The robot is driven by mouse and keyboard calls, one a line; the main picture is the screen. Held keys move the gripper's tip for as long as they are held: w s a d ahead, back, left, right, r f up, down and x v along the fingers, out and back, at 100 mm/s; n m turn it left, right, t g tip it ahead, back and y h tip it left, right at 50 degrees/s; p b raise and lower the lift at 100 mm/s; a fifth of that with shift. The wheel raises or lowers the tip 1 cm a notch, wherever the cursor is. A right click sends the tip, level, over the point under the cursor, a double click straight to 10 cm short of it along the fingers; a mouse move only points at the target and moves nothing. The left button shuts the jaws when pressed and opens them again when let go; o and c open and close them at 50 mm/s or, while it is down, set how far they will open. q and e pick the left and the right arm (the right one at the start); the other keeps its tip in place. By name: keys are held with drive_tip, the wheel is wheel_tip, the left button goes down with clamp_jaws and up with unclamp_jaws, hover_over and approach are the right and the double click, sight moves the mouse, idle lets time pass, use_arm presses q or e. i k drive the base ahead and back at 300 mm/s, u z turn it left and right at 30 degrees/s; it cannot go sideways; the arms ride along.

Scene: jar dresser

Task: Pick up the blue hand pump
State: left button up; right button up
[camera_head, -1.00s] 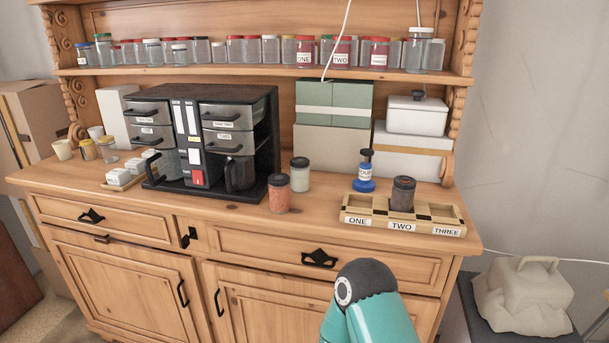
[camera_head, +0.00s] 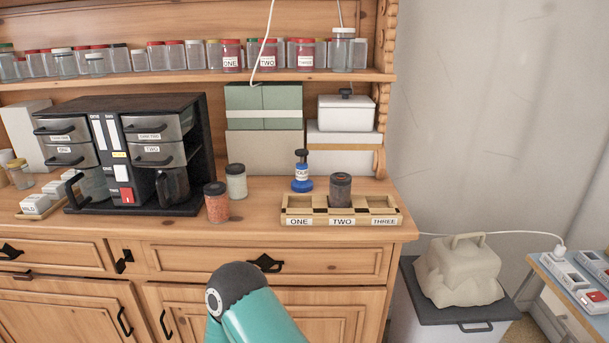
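The blue hand pump (camera_head: 302,172) stands upright on the dresser top, behind the wooden rack. It has a blue base, a white label and a dark top. The wooden rack (camera_head: 341,221) has three compartments labelled ONE, TWO and THREE. A dark-lidded jar (camera_head: 340,189) stands in compartment TWO. A teal and dark grey link of my arm rises at the bottom centre, in front of the drawers. No gripper of mine is in the view.
A jar with orange-red contents (camera_head: 217,203) and a pale jar (camera_head: 236,181) stand left of the pump. Green boxes (camera_head: 264,106) and a white lidded container (camera_head: 346,113) are behind. A beige bag (camera_head: 457,269) lies at right.

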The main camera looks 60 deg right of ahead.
sight(302, 184)
drive_tip(key=u, duration=0.05)
drive_tip(key=i, duration=0.75)
drive_tip(key=u, duration=1.35)
drive_tip(key=i, duration=0.15)
drive_tip(key=z, duration=2.85)
